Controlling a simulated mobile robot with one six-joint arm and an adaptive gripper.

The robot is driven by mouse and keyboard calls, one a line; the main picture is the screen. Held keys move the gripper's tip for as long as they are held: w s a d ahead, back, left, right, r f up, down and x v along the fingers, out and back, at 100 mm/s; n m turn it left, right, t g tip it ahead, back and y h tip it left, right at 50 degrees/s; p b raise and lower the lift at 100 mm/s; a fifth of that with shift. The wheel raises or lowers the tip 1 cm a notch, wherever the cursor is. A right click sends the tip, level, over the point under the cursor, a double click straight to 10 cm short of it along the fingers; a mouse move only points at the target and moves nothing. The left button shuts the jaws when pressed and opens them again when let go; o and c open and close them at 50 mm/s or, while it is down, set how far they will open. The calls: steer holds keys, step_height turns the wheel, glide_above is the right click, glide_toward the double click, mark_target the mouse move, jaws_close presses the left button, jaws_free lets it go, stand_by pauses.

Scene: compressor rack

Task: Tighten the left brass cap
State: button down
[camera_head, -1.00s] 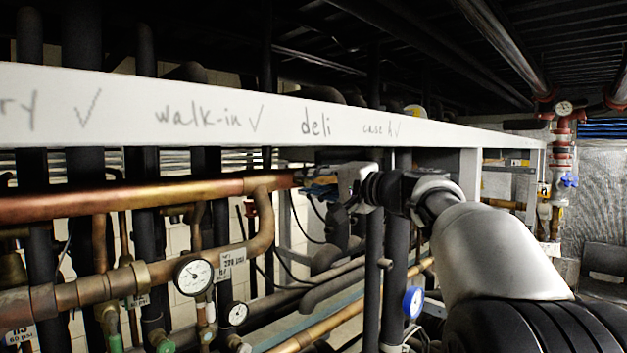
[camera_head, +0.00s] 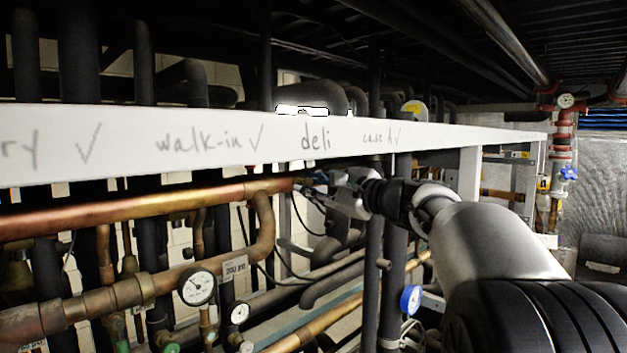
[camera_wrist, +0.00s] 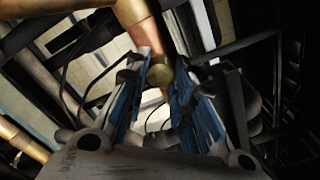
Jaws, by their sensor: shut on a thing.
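The brass cap (camera_wrist: 160,72) is a round, dull gold piece on the end of the copper pipe, seen in the wrist view. My gripper (camera_wrist: 164,80) has its two blue-padded fingers on either side of the cap and is shut on it. In the head view my gripper (camera_head: 312,187) is at the right end of the long horizontal copper pipe (camera_head: 150,207), just under the white beam. The cap is mostly hidden by the fingers there. I cannot tell from these views whether a second brass cap stands nearby.
The white beam (camera_head: 220,143) with handwriting runs above my gripper. Dark vertical pipes (camera_head: 374,250) stand close below my wrist. Pressure gauges (camera_head: 197,287) hang on lower pipes at the left, and a blue-faced gauge (camera_head: 411,299) sits below my arm.

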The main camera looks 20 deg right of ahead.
steer(key=shift+r+m+p, duration=0.1)
steer(key=shift+m+p, duration=0.2)
steer(key=shift+m, duration=0.4)
steer(key=c, duration=1.3)
jaws_free()
steer(key=shift+c, duration=0.2)
steer(key=v, duration=1.2)
